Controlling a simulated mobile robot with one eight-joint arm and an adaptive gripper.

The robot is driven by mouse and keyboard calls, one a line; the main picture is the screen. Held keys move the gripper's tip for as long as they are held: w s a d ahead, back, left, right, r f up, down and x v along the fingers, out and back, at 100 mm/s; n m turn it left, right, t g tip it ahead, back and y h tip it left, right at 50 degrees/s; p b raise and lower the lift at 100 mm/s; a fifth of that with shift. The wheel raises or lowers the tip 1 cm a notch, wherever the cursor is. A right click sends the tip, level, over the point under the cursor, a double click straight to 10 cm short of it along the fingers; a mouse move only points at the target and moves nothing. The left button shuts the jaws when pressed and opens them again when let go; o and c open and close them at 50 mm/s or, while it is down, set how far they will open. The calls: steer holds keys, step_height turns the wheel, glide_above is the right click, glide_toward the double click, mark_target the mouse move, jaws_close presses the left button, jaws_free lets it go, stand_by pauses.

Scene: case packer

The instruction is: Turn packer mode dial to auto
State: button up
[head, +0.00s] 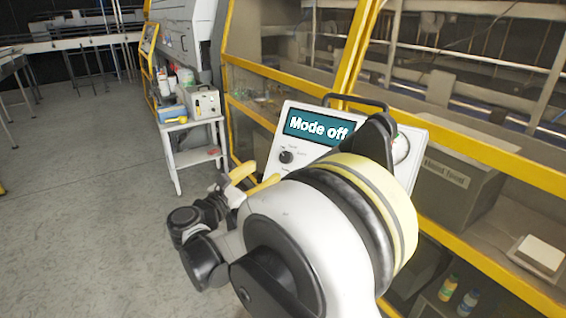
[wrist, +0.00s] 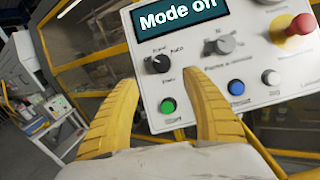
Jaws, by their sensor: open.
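The white control panel (head: 268,160) has a screen (head: 317,127) reading "Mode off". The black mode dial (head: 287,157) is below the screen; in the wrist view the dial (wrist: 158,63) has small labels around it, one reading like "Auto" to its upper right. Its exact pointer direction is too small to tell. My gripper (head: 264,172) has yellow fingers, held in front of the panel's lower left. In the wrist view my gripper (wrist: 163,79) is open and empty, its fingertips either side of and just below the dial. I see no contact with the dial.
A grey knob (wrist: 226,44), a red emergency stop (wrist: 299,27), and green (wrist: 168,106), blue (wrist: 236,87) and white (wrist: 270,77) buttons share the panel. A small white cart (head: 190,130) stands left of it. The floor (head: 80,200) at left is clear.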

mark_target(285, 157)
steer(key=x, duration=1)
steer(key=shift+s+d+r, duration=0.1)
steer(key=shift+s+d, duration=0.05)
steer(key=shift+c, duration=0.5)
steer(key=c, duration=1.1)
